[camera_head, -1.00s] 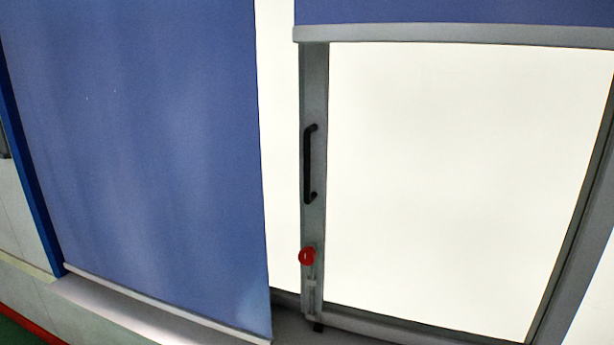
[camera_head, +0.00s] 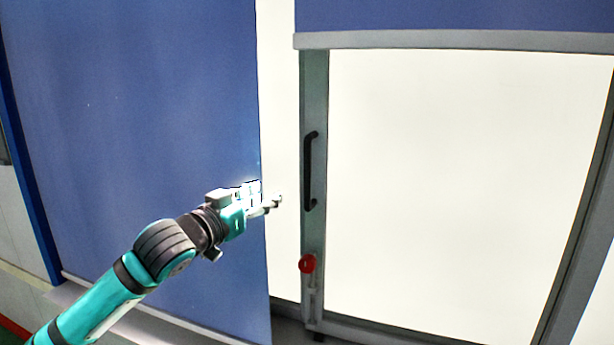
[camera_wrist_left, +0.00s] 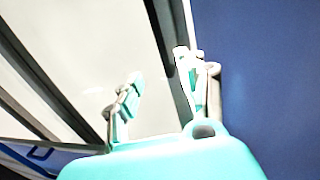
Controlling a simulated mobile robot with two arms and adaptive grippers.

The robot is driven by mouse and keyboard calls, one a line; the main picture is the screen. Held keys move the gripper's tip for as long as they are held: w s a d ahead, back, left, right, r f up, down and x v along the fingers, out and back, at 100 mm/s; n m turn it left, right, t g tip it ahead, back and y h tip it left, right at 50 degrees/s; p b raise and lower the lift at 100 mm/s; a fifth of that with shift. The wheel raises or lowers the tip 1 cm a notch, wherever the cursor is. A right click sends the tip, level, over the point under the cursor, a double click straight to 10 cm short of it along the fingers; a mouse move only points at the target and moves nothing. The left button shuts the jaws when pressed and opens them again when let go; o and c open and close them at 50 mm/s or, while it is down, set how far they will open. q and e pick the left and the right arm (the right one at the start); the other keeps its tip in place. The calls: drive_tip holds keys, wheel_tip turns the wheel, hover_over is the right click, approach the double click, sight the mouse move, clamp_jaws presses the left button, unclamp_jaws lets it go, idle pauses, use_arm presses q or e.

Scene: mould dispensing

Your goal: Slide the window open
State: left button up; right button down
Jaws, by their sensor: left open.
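The window (camera_head: 314,90) has a grey frame around a bright pane, with a black vertical bar handle (camera_head: 308,172) on its left upright. A red knob (camera_head: 307,263) sits on the same upright below the handle. My left gripper (camera_head: 277,203) is in front of the bright gap left of that upright, apart from the handle. It is open and empty; its two fingers stand apart in the left wrist view (camera_wrist_left: 160,75). The handle is not clearly seen in the left wrist view. My right gripper is not in view.
A sill (camera_head: 70,294) runs below the left blind.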

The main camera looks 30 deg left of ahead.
sight(305, 177)
use_arm(q)
drive_tip(key=w+p, duration=0.2)
drive_tip(key=w, duration=0.3)
drive_tip(key=w+p, duration=0.1)
drive_tip(key=w, duration=0.4)
drive_tip(key=w+p, duration=0.2)
drive_tip(key=w, duration=0.3)
drive_tip(key=shift+w+a+f+p, duration=0.1)
drive_tip(key=shift+w+a+p, duration=0.2)
drive_tip(key=shift+w+a, duration=0.1)
drive_tip(key=shift+w, duration=0.65)
drive_tip(key=shift+f, duration=0.1)
drive_tip(key=shift+c, duration=0.4)
clamp_jaws()
drive_tip(key=shift+w+d+f, duration=0.1)
drive_tip(key=shift+w+f, duration=0.2)
